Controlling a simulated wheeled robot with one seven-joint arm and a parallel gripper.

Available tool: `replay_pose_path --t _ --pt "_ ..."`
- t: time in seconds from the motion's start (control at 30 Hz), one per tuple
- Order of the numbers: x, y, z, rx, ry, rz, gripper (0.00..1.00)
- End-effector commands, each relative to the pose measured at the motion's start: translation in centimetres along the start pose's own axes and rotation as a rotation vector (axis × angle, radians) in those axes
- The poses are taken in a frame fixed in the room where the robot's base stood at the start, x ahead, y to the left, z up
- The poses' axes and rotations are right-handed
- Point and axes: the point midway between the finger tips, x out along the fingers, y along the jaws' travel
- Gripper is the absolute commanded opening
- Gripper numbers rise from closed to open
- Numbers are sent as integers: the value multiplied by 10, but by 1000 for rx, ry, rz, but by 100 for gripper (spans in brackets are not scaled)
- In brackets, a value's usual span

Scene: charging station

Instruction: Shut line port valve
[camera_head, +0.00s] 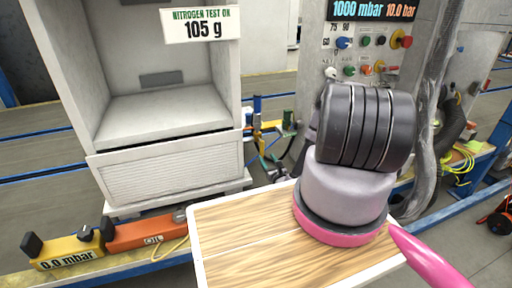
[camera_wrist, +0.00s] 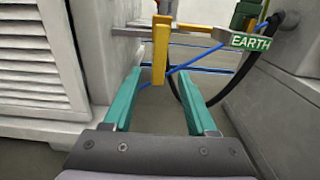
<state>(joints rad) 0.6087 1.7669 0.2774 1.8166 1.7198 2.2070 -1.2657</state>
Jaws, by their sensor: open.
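My gripper (camera_wrist: 160,76) shows in the wrist view with its two teal fingers spread apart and nothing held. A yellow upright lever (camera_wrist: 161,48) stands ahead, lined up with the gap between the fingertips. It looks like a valve handle, but I cannot tell for sure that it is the line port valve. A grey pipe (camera_wrist: 195,31) runs beside it to a green fitting with an EARTH label (camera_wrist: 251,42). In the head view, small yellow, blue and green fittings (camera_head: 268,126) sit between the cabinet and the panel. My arm hides the gripper there.
A blue cable and a black hose (camera_wrist: 186,92) pass close to the right finger. A louvered white cabinet (camera_wrist: 35,65) stands at left. The head view shows a control panel (camera_head: 370,50), a wooden-topped surface (camera_head: 235,240) and an orange OIL block (camera_head: 150,232).

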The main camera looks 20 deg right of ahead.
Motion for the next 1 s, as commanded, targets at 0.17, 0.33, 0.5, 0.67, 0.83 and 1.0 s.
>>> replay_pose_path --t 0.17,0.33,0.5,0.67,0.83,1.0 --pt "27 1 2 -3 -5 5 57" --pt "61 1 2 -3 -6 5 57" --pt "87 1 2 -2 -4 5 57" --pt "101 2 2 0 -3 5 57" --pt "104 1 2 1 -2 5 57" --pt "104 1 2 1 -2 5 54"
